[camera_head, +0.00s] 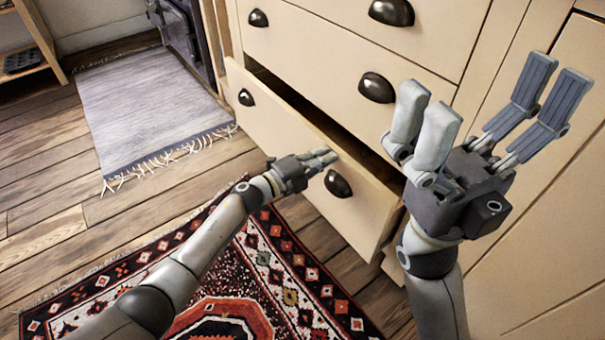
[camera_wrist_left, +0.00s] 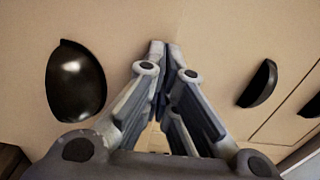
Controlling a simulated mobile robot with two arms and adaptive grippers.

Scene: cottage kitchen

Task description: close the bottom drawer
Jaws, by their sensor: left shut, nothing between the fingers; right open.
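The bottom drawer (camera_head: 290,140) is cream with two dark cup handles and stands partly open, with a dark gap above its front. Its right handle (camera_head: 338,184) is just right of my left gripper (camera_head: 328,156). That gripper is shut and empty, with its fingertips at the drawer front near the top edge; I cannot tell whether they touch it. In the left wrist view the shut fingers (camera_wrist_left: 165,50) point at a cream front, with a dark handle (camera_wrist_left: 76,82) to the left. My right gripper (camera_head: 480,110) is open and empty, raised in front of the cabinet at the right.
Closed drawers with dark cup handles (camera_head: 376,88) sit above the open one. A patterned red rug (camera_head: 290,270) lies on the wooden floor below, and a grey fringed mat (camera_head: 150,105) lies further left. A wooden shelf (camera_head: 35,45) stands at the far left.

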